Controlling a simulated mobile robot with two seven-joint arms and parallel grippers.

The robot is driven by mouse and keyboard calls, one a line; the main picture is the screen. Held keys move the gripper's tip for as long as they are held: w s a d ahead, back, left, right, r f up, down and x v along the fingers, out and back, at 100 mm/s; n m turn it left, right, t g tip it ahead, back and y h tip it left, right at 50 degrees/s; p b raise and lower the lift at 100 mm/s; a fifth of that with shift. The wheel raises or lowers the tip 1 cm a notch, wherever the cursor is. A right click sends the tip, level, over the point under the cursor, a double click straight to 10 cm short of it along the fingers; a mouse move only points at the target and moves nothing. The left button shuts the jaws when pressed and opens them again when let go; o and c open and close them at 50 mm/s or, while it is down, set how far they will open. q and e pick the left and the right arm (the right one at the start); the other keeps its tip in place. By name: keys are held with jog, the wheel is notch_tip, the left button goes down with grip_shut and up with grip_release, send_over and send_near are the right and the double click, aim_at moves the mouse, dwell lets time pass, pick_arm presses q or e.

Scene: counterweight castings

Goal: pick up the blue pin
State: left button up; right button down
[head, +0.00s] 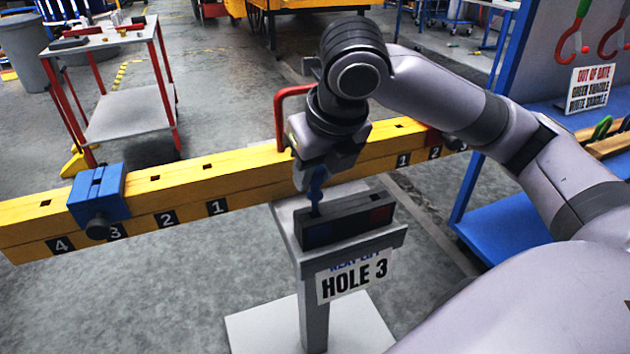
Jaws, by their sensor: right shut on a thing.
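The blue pin (317,190) is upright at the left part of a dark holder block (345,222) on a grey stand. My right gripper (314,172) points down over the block and is shut on the pin's upper part. The pin's lower end meets the block's top; I cannot tell whether it is still in its hole. The block's front has a blue patch on the left and a red patch on the right. My left gripper is out of view.
Behind the stand runs a long yellow beam (182,176) with numbered holes, a blue clamp block (98,194) and a red handle (281,112). A sign (354,276) reading "HOLE 3" hangs on the stand. A blue rack (505,225) stands at right, a red-legged table (128,112) at back left.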

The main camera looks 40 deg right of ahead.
pick_arm(q)
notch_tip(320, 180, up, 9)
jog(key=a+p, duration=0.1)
jog(key=p, duration=0.9)
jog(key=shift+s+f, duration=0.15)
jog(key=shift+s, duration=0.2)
pick_arm(e)
notch_tip(320, 180, up, 25)
jog(key=shift+f, duration=0.15)
dwell(0.8)
